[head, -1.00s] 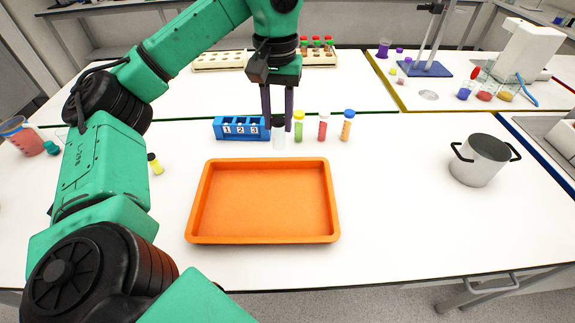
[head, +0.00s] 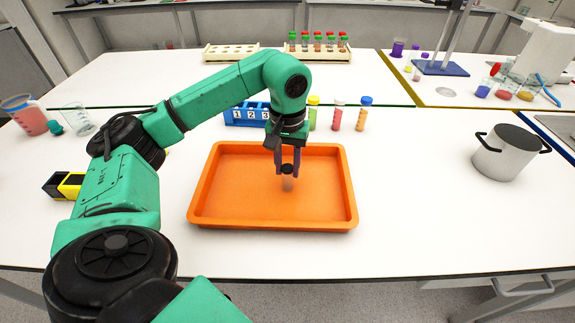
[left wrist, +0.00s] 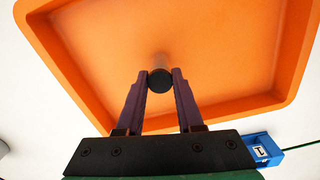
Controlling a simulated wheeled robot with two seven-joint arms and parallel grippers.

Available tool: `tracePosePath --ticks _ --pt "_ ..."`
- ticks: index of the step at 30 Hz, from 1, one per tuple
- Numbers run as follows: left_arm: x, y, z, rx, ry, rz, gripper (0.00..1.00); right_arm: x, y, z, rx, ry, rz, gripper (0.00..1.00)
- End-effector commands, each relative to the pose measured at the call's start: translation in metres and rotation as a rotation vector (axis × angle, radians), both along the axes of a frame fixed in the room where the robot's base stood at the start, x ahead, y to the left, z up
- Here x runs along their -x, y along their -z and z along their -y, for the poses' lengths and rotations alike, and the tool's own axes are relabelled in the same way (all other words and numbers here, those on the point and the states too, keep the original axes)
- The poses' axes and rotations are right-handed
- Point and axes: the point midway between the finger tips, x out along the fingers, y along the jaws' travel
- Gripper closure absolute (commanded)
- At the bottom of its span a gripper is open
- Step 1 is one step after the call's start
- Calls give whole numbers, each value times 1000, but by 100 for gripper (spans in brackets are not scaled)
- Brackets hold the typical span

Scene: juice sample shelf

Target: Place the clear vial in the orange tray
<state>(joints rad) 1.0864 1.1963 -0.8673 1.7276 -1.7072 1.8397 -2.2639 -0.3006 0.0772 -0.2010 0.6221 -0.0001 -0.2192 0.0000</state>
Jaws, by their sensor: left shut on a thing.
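The clear vial (head: 287,184) has a black cap and is held upright over the orange tray (head: 222,212), right of the tray's middle. My left gripper (head: 288,170) is shut on the vial at its cap. In the left wrist view the black cap (left wrist: 160,81) sits between the two purple fingertips, with the orange tray (left wrist: 90,50) below. The cap hides most of the vial there. I cannot tell whether the vial's bottom touches the tray floor. The tray is otherwise empty. My right gripper is not in view.
A blue numbered rack (head: 245,114) stands behind the tray, with green, red and orange vials (head: 338,114) to its right. A pot (head: 505,153) stands at the right. A yellow and black block (head: 65,186) is at the left. The table between tray and pot is clear.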

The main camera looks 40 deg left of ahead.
Motion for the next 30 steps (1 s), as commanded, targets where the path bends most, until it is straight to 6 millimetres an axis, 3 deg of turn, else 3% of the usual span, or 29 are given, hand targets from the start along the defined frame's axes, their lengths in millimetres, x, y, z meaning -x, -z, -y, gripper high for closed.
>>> tracePosePath --ticks 3,4,6,19,23,26,27,30 --pt "0 3 0 0 0 0 100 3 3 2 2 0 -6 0" --pt "0 3 0 0 0 0 60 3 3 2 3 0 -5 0" --pt "0 2 0 0 0 0 34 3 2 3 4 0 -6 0" --pt "-1 -8 1 1 0 4 34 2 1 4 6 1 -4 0" --pt "-1 -33 1 2 0 6 34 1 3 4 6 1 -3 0" --pt "-1 -63 1 2 0 7 34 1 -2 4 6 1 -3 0" --pt "-1 -81 0 0 -1 7 34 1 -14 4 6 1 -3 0" --pt "-1 -106 0 -1 -2 4 34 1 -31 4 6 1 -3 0"
